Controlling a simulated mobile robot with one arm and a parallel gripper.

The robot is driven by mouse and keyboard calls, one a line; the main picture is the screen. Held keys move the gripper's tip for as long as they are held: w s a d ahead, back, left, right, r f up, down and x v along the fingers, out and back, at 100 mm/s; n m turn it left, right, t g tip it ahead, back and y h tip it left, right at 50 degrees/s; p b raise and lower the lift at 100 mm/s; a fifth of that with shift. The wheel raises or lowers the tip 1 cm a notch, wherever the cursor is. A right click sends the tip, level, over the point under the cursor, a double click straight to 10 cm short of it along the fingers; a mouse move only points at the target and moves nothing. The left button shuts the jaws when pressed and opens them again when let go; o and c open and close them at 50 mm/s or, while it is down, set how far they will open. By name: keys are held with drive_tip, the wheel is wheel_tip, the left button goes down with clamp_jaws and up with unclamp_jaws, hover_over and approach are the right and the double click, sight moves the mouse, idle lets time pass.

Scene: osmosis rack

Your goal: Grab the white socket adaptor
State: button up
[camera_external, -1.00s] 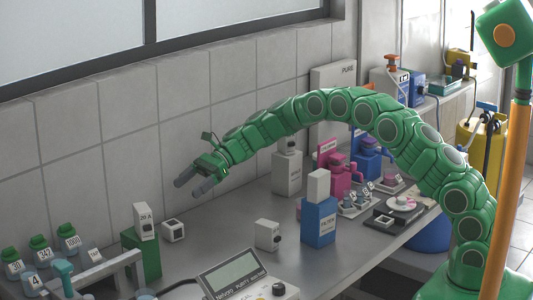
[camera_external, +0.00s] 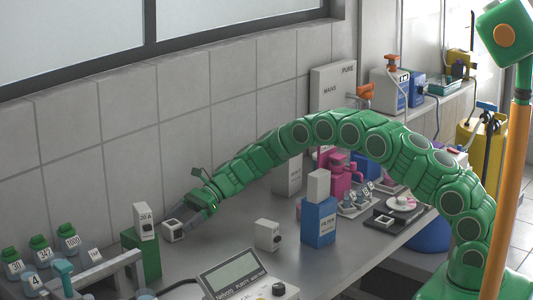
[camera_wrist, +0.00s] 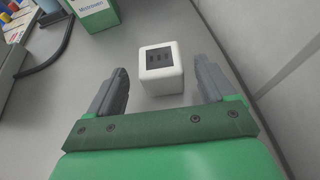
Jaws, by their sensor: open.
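The white socket adaptor (camera_external: 172,231) is a small white cube with a dark square face, standing on the grey bench. In the wrist view the adaptor (camera_wrist: 161,71) sits ahead of and between my fingertips, its dark slotted face up. My gripper (camera_external: 184,223) is open and low over the bench, just right of the adaptor. In the wrist view my gripper's two grey fingers (camera_wrist: 163,83) are spread wide, with a gap to the adaptor on each side. The fingers do not appear to touch it.
A green box (camera_external: 141,255) with a white block on top stands close left of the adaptor. The tiled wall (camera_external: 120,170) is behind. A white device (camera_external: 267,235), a blue filter box (camera_external: 319,222) and a purity meter (camera_external: 240,275) stand right and in front.

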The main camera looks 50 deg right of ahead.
sight(173, 226)
drive_tip(key=x, duration=0.3)
drive_tip(key=shift+w+a+f, duration=0.1)
drive_tip(key=shift+a, duration=0.2)
drive_tip(key=c, duration=1.1)
